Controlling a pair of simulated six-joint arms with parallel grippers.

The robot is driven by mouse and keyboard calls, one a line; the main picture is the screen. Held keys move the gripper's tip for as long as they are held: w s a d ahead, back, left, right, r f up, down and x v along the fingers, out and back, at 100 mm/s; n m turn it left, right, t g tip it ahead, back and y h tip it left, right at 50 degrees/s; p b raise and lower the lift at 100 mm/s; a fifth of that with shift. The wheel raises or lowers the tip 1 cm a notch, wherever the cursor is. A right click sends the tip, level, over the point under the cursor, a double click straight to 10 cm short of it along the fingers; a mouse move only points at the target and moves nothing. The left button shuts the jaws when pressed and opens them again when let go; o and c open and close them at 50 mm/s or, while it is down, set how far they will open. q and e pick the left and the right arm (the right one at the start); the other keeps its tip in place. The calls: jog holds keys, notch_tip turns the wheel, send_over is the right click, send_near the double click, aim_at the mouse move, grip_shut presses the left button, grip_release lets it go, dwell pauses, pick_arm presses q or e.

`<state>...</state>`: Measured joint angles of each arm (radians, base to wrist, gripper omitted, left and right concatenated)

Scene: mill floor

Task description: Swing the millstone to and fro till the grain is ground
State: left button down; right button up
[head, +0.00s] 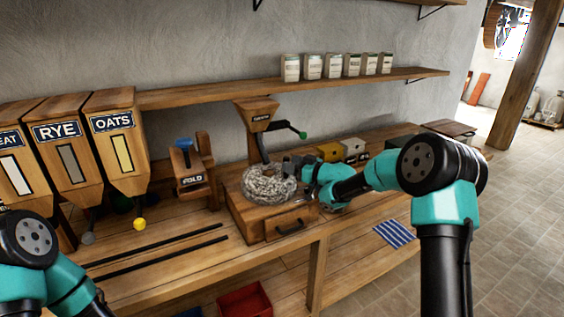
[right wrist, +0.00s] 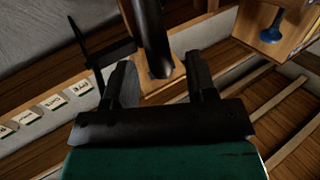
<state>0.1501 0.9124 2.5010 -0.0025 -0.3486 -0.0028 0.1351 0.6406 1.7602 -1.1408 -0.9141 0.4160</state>
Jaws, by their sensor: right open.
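The grey, speckled round millstone (head: 268,184) lies on a wooden mill base (head: 245,222) with a drawer at its front. My right gripper (head: 290,166) is open at the back right of the stone, close to its upper edge; I cannot tell if it touches. In the right wrist view its two fingers (right wrist: 155,76) stand apart, with a dark spout (right wrist: 150,30) and the wooden hopper (right wrist: 158,90) showing between and beyond them. The hopper (head: 257,108) hangs above the stone, with a green-tipped lever (head: 302,134) at its right. My left gripper is out of view; its arm shows lower left.
Bins marked RYE (head: 62,150) and OATS (head: 115,145) stand at the left. A box with a blue knob (head: 184,143) is left of the mill. Several jars (head: 332,66) line the shelf. A striped cloth (head: 394,234) and a red bin (head: 245,300) are below.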

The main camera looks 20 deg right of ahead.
aim_at(282, 177)
jog(key=shift+x, duration=2.35)
grip_shut()
